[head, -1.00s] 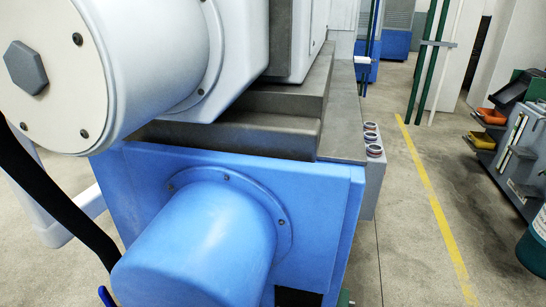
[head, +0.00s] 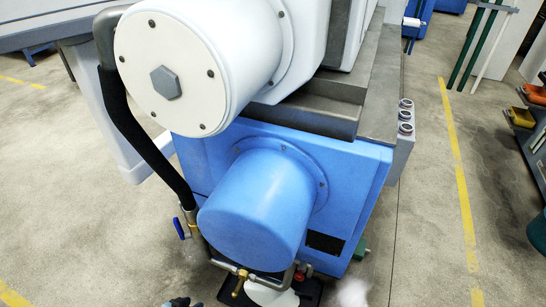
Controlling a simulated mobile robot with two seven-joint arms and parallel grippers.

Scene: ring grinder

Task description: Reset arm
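A blurred white shape (head: 352,292) at the bottom right of the machine is also unclear. The ring grinder fills the middle, with a white round housing (head: 195,70) with a hex centre above a blue cylindrical cover (head: 255,215) on a blue base (head: 345,190).
A black hose (head: 145,140) runs down the machine's left side to pipes with a brass valve (head: 240,283). Round-topped controls (head: 405,115) sit on its right. Orange (head: 535,93) and yellow (head: 522,117) bins are at the right edge.

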